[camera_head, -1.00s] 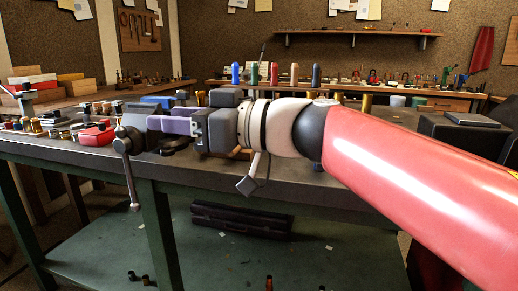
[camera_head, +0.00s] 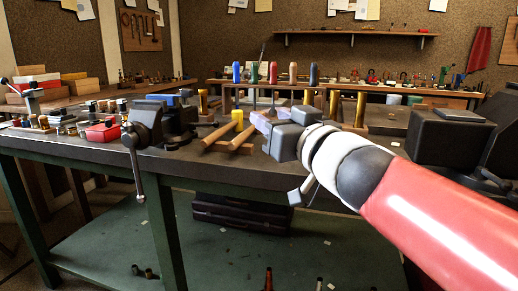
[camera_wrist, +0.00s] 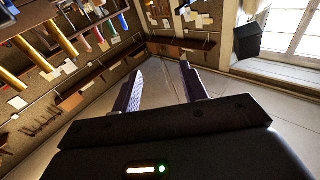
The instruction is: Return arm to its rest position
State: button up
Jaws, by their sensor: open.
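My gripper (camera_head: 262,118) is over the workbench (camera_head: 215,165), right of the bench vise (camera_head: 145,128), pointing away toward the back of the room. In the head view its fingers are partly hidden behind its own body. In the wrist view the two purple fingers (camera_wrist: 163,88) stand apart with nothing between them.
Wooden mallets (camera_head: 228,136) and a yellow cylinder (camera_head: 238,119) are on the bench just left of my gripper. A red bin (camera_head: 103,132) sits left of the vise. A dark box-shaped machine (camera_head: 446,135) stands at the right. Colored bottles line a rack behind.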

jog(key=s+d+f+m+g+h, duration=0.1)
jog(key=s+d+f+m+h, duration=0.15)
jog(key=d+f+h, duration=0.35)
jog(key=s+d+f+m+g+h, duration=0.1)
jog(key=d+f+m+g+h, duration=0.15)
jog(key=d+f, duration=0.45)
jog(key=s+f+g, duration=0.8)
jog(key=s+f, duration=0.7)
jog(key=f, duration=0.3)
jog(key=shift+a+h, duration=0.2)
jog(key=shift+h, duration=0.25)
